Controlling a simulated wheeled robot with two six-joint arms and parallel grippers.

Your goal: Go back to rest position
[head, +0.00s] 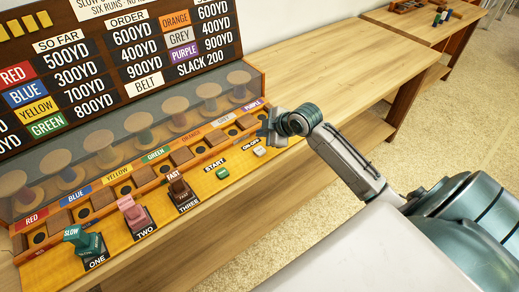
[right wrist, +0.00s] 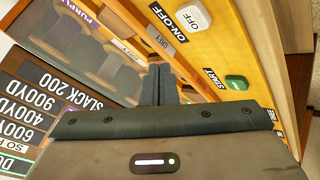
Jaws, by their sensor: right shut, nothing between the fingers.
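My right gripper (head: 268,132) is at the right end of the loom console, near the purple label and the white ON-OFF button (head: 259,151). In the right wrist view its dark fingers (right wrist: 158,82) are shut together with nothing between them. Whether they touch the console cannot be told. The green START button (head: 222,173) is to the lower left of the gripper and also shows in the right wrist view (right wrist: 236,82). My right arm reaches in from the lower right. My left gripper is not in view.
The yellow control panel (head: 205,190) holds a green lever ONE (head: 82,240), a pink lever TWO (head: 134,213) and a brown lever THREE (head: 180,188). Spools stand behind a clear cover. An order board (head: 100,48) rises behind. A bare wooden tabletop (head: 320,65) lies right.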

